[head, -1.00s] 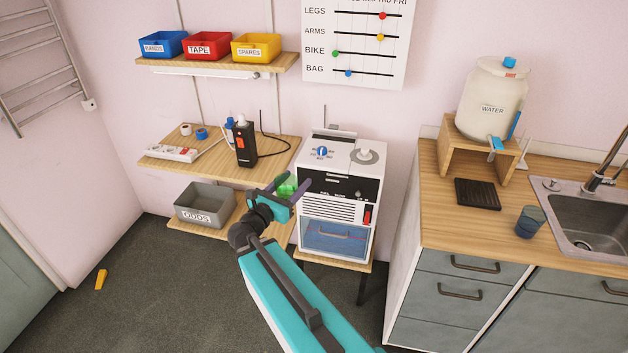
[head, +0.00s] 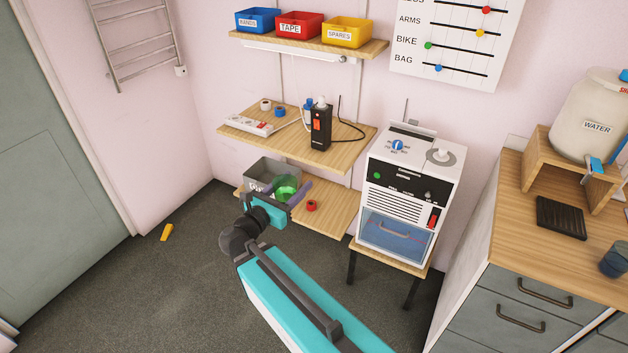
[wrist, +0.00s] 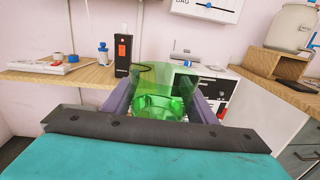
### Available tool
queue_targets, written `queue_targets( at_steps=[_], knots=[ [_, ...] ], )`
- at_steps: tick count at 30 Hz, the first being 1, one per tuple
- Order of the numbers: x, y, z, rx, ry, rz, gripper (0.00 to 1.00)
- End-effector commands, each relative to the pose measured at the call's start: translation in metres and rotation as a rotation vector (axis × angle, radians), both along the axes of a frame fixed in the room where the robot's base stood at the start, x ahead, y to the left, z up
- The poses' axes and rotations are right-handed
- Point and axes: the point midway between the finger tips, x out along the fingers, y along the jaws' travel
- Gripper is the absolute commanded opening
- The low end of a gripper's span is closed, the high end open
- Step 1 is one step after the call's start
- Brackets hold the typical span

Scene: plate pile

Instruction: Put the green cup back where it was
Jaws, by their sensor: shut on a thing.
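The green cup (head: 286,187) is translucent and shows between the fingers of my gripper (head: 284,192) in the head view. The wrist view also shows the green cup (wrist: 162,95), held between both fingers of my gripper (wrist: 165,100). My gripper is shut on it. In the head view the cup appears in front of the lower shelf and overlaps the grey bin (head: 262,168). I cannot tell how far it is from the shelf.
A middle shelf (head: 345,152) holds a black device (head: 320,127) and a power strip (head: 248,121). A red tape roll (head: 311,205) lies on the lower shelf (head: 335,213). A white machine (head: 408,195) stands right.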

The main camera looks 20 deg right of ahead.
Motion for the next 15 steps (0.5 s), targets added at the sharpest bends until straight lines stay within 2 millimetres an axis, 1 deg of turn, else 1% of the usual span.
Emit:
queue_targets(
  at_steps=[1, 6, 10, 15],
  knots=[
    [-0.001, 0.013, -0.001, 0.001, 0.001, 0.013, 0.22],
    [-0.003, 0.04, -0.002, 0.003, 0.005, 0.042, 0.22],
    [-0.005, 0.052, -0.003, 0.004, 0.007, 0.053, 0.22],
    [-0.006, 0.057, -0.002, 0.004, 0.008, 0.058, 0.22]
  ],
)
